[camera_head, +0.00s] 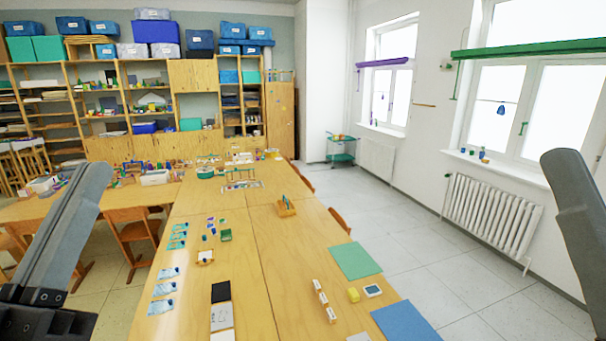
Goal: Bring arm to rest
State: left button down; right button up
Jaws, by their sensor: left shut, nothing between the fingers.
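My left arm comes in at the left edge of the head view, a grey link slanting up beside the table.
The long wooden table carries blue cards (163,289), a black square (221,291), a green sheet (354,260), a blue sheet (405,321) and a wooden holder (286,207). Chairs (133,231) stand at left. A radiator (490,215) is on the right wall. The right floor is clear.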

pick_arm(q)
jog(key=s+r+m+t, duration=0.1)
jog(key=s+r+t, duration=0.15)
jog(key=s, duration=0.35)
notch_tip(320, 180, up, 15)
jog(key=p, duration=1.5)
jog(key=shift+w+r+g+h, duration=0.15)
jog(key=shift+w+g+h, duration=0.2)
jog(key=shift+g, duration=0.1)
